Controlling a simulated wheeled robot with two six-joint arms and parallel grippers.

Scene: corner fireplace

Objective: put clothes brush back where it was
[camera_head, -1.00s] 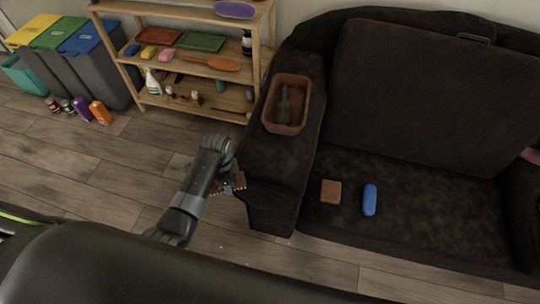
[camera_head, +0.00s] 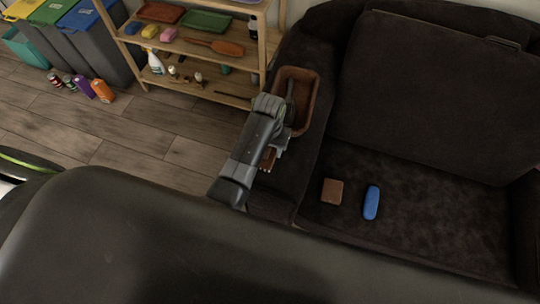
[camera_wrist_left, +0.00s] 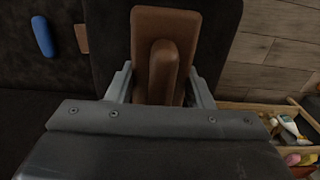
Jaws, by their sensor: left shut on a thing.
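My right gripper is not in view.
A brown square block (camera_head: 333,191) and a blue case (camera_head: 371,202) lie on the sofa seat (camera_head: 430,225). A wooden shelf (camera_head: 190,52) with trays and bottles stands at the back left, near bins (camera_head: 98,50).

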